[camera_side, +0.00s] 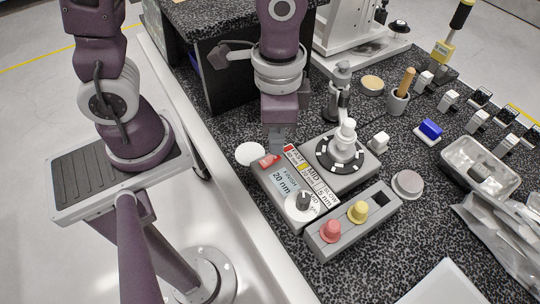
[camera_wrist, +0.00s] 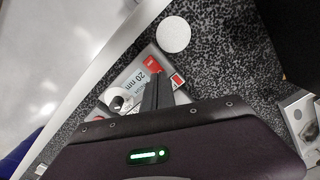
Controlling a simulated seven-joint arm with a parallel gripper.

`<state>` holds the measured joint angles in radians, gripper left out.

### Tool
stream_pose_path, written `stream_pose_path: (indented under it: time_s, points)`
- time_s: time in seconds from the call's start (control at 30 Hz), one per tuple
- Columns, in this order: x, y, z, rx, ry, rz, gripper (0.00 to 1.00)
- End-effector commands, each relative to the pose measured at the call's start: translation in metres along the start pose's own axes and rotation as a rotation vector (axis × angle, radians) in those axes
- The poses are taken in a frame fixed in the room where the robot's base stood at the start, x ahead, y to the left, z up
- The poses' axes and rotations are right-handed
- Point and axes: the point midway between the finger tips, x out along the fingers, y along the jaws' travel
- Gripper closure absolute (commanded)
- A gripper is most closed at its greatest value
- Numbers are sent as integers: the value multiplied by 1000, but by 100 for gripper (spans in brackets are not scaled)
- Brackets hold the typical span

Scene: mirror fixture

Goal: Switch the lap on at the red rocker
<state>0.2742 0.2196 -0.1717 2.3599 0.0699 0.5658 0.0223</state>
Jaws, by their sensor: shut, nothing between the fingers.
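The red rocker (camera_side: 269,160) sits at the upper left corner of the grey control panel (camera_side: 262,178) of the lap, which also carries a "20 nm" display and a knob (camera_side: 300,204).
A white disc (camera_side: 249,154) lies left of the rocker. A grey holder (camera_side: 335,236) with a red knob (camera_side: 331,231) and a yellow knob (camera_side: 358,212) stands in front. A mortar with pestle (camera_side: 397,102) and small blocks stand right.

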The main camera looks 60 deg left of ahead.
Motion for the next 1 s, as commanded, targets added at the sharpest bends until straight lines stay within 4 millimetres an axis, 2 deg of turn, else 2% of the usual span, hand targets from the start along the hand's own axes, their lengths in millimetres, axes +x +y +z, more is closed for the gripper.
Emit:
stream_pose_path:
  time_s: [1.0]
  points:
    - [16,0,0,0,-1,0,100]
